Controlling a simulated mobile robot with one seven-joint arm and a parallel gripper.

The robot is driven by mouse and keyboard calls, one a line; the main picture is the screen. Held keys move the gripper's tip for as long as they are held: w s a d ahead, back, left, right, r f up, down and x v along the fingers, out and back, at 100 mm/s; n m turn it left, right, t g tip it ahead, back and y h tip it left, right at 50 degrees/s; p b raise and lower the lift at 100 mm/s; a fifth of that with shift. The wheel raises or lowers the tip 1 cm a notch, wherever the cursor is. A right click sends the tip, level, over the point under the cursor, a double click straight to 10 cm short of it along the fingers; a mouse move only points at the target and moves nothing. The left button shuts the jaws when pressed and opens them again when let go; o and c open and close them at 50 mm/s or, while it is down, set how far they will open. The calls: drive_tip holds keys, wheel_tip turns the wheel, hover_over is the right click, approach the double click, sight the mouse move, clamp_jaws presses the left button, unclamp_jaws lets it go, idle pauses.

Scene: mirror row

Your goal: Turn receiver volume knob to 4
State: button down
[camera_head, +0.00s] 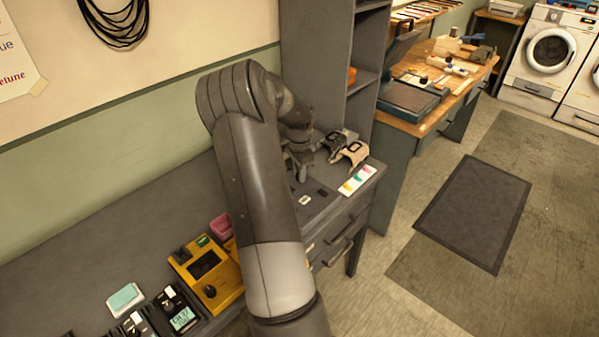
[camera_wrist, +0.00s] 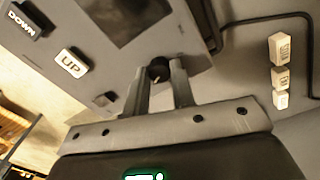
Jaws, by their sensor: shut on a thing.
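In the wrist view a grey panel (camera_wrist: 200,82) carries a small dark round knob (camera_wrist: 158,69). My gripper (camera_wrist: 160,84) has its two grey fingers closed on the sides of this knob. A small pale mark shows on the knob's near side, but I cannot read a scale or number. In the head view my gripper (camera_head: 299,170) is low over the right end of the grey bench, partly hidden by my arm. The knob cannot be made out there.
A black cable (camera_wrist: 270,16) and small pale blocks (camera_wrist: 281,78) lie right. A yellow device (camera_head: 207,272) stands on the bench.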

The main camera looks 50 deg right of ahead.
drive_tip(key=m, duration=0.5)
idle(0.5)
drive_tip(key=c, duration=1.2)
unclamp_jaws()
wheel_tip(320, 180, up, 11)
